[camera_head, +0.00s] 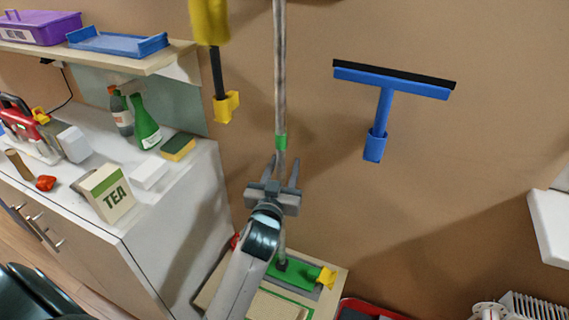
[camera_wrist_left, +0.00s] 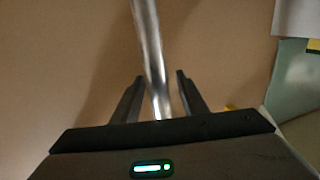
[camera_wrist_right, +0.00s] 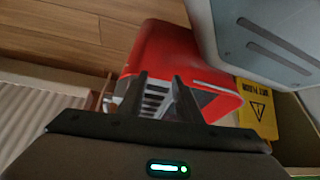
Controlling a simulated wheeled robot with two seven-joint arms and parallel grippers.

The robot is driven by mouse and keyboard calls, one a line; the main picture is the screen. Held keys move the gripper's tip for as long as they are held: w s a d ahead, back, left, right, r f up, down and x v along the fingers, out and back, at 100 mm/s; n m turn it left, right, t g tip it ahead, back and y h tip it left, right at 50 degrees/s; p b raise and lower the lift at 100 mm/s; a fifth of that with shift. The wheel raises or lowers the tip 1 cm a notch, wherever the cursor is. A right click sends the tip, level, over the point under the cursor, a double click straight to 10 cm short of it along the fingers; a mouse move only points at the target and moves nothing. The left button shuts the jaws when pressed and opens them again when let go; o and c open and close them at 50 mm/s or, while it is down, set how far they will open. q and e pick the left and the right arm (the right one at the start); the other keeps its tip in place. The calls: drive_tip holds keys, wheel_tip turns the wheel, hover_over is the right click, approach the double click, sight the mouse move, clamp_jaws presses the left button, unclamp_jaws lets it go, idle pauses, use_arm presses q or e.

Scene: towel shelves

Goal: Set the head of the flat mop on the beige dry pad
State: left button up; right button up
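The flat mop stands with its long grey pole (camera_head: 280,80), which has a green collar, rising from a green head (camera_head: 300,277). The head lies on a low light-wood platform (camera_head: 336,290), with a grey edge showing beside it. In front of it is a beige pad with a green border (camera_head: 278,306), partly hidden by my arm and cut by the frame. My left gripper (camera_head: 277,172) is at the pole below the collar; in the left wrist view the pole (camera_wrist_left: 150,45) runs between its open fingers with gaps. My right gripper (camera_wrist_right: 160,76) is open and empty, seen only in its wrist view.
A white cabinet (camera_head: 180,210) with a tea box (camera_head: 106,192) and bottles stands left. A blue squeegee (camera_head: 384,100) and a yellow-handled tool (camera_head: 210,25) hang on the wall. A red bin (camera_wrist_right: 165,45) and yellow sign (camera_wrist_right: 258,105) are near my right gripper.

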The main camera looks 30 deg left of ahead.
use_arm(q)
drive_tip(key=shift+w+a, duration=0.1)
drive_tip(key=shift+w, duration=0.15)
use_arm(e)
drive_tip(key=shift+s, duration=0.15)
use_arm(q)
drive_tip(key=shift+c, duration=0.4)
clamp_jaws()
use_arm(e)
drive_tip(key=shift+s+d+f, duration=0.1)
drive_tip(key=shift+s+f, duration=0.05)
drive_tip(key=shift+s, duration=0.4)
drive_tip(key=shift+w, duration=0.1)
drive_tip(key=shift+w+r, duration=0.2)
drive_tip(key=shift+w, duration=0.5)
